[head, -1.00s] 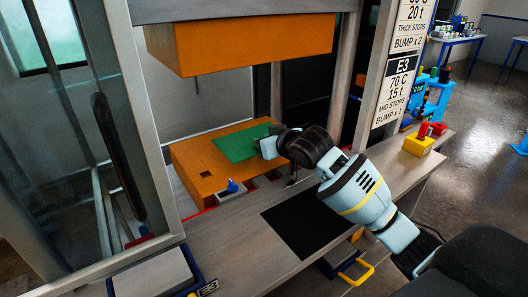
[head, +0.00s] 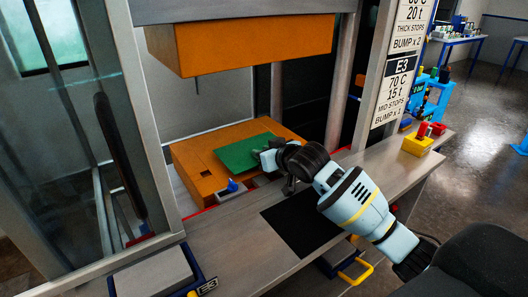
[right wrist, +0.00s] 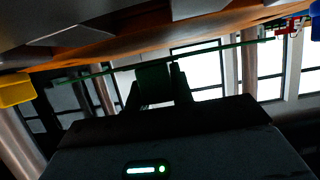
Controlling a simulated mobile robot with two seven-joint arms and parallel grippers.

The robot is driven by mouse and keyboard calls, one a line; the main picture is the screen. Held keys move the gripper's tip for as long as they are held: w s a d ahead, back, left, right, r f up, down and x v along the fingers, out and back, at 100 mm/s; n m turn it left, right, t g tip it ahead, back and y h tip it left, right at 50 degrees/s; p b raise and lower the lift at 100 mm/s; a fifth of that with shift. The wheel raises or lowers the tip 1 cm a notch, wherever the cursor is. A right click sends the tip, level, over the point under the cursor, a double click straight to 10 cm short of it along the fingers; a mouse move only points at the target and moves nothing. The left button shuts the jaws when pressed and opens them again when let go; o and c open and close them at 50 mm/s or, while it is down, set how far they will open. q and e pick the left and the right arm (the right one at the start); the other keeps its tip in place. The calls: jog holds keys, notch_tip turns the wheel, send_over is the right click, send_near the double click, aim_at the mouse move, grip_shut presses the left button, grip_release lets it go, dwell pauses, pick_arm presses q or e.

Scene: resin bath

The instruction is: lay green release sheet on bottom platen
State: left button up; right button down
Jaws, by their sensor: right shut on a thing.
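The green release sheet (head: 240,152) shows over the right part of the orange bottom platen (head: 197,171). My right gripper (head: 262,158) is shut on the sheet's right edge in the head view. In the right wrist view the fingers (right wrist: 157,84) pinch the sheet (right wrist: 215,49), which shows edge-on as a thin green line. A gap shows there between the sheet and the orange platen (right wrist: 190,38), so the sheet looks held clear of it. The orange upper platen (head: 245,45) hangs well above. My left gripper is not in view.
A small grey block with a blue knob (head: 232,188) sits at the platen's front edge. A black mat (head: 300,222) lies on the grey bench. Press posts (head: 345,85) flank the opening. A yellow block (head: 417,145) stands on the bench at right.

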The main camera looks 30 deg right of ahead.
jog(key=shift+s+f, duration=0.1)
jog(key=shift+f, duration=0.6)
jog(key=c, duration=1.6)
grip_release()
jog(key=shift+a+f, duration=0.1)
jog(key=shift+f, duration=0.05)
jog(key=o, duration=0.4)
jog(key=shift+f, duration=0.25)
jog(key=shift+r, duration=0.55)
jog(key=v, duration=0.6)
jog(key=r+v, duration=0.1)
jog(key=v, duration=0.5)
jog(key=shift+r, duration=0.1)
